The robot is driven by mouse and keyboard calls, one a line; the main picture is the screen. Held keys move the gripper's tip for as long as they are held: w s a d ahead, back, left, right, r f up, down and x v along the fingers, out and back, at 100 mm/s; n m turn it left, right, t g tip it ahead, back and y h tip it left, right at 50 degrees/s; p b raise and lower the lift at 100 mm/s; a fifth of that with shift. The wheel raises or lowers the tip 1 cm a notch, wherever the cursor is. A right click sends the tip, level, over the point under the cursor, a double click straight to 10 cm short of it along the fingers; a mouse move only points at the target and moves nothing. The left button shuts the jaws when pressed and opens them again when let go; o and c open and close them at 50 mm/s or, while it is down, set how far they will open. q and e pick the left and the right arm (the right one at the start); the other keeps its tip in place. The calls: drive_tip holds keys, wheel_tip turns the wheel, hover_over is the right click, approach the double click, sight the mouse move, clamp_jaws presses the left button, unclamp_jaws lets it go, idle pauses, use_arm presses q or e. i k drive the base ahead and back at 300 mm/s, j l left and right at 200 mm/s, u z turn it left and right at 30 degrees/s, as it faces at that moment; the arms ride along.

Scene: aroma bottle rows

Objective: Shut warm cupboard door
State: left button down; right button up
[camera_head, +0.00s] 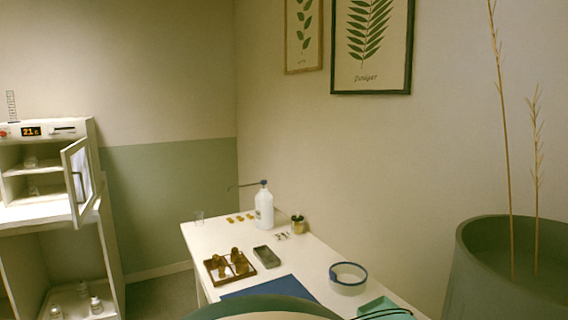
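The warm cupboard (62,130) stands at the left edge of the head view, a white cabinet with a lit display reading about 21. Its door (67,180), a white frame with a glass pane and a dark handle, stands open, swung out on the right side of the opening. Inside, small glass items sit on a shelf (48,168) and on the floor below it. Neither of my grippers shows in this view.
A big dark planter (480,270) stands at right. Floor shows between cupboard and table.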

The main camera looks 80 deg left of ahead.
sight(80, 161)
drive_tip(key=u, duration=3.85)
drive_tip(key=i+j, duration=0.1)
drive_tip(key=i, duration=0.35)
drive_tip(key=i+j+z, duration=0.1)
drive_tip(key=i, duration=0.35)
drive_tip(key=i+j, duration=0.15)
drive_tip(key=i, duration=0.3)
